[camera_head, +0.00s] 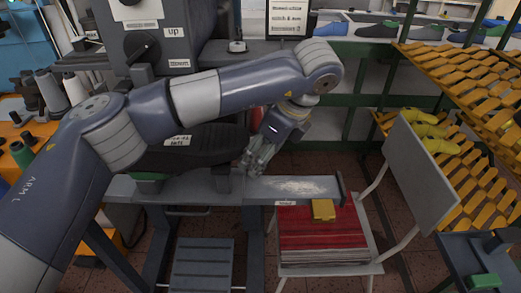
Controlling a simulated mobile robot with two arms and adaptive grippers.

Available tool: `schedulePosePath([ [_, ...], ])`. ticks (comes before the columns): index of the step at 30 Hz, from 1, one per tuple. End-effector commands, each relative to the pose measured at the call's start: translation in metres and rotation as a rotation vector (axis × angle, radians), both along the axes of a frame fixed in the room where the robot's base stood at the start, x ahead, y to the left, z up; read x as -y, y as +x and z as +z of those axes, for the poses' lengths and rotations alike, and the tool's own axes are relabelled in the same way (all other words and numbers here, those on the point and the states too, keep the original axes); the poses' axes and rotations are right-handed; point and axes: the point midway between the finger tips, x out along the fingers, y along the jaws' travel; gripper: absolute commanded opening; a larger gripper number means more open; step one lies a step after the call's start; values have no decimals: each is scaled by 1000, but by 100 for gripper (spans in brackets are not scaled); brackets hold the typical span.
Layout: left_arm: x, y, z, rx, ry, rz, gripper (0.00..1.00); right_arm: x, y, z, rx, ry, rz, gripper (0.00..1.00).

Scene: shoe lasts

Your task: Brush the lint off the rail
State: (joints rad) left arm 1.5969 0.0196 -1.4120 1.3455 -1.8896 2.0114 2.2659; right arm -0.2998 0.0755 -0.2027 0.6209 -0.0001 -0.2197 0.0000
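The rail (225,196) is a grey beam running across the middle of the head view. A pale, whitish patch of lint (308,186) lies on its right part, near a dark upright end plate. My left arm comes in from the left and arches over the rail. My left gripper (255,166) points down by the rail, left of the lint. Its fingers are small and partly merged, so I cannot tell whether they hold anything. No brush can be made out with certainty. My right gripper is not in view.
A chair (325,262) with a red stack and a yellow block (323,209) stands in front of the rail. A black padded part (195,148) lies behind the rail under my arm. A dark table (455,255) is at lower right.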

Motion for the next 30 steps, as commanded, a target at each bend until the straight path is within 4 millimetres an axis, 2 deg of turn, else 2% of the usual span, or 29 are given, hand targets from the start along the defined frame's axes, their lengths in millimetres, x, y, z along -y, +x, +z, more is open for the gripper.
schedulePosePath([
  [12,0,0,-42,-1,0,-2,38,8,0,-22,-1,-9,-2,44],
  [16,0,0,-51,-1,0,-2,38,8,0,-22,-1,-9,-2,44],
  [30,0,0,-56,0,0,-2,38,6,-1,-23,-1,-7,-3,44],
])
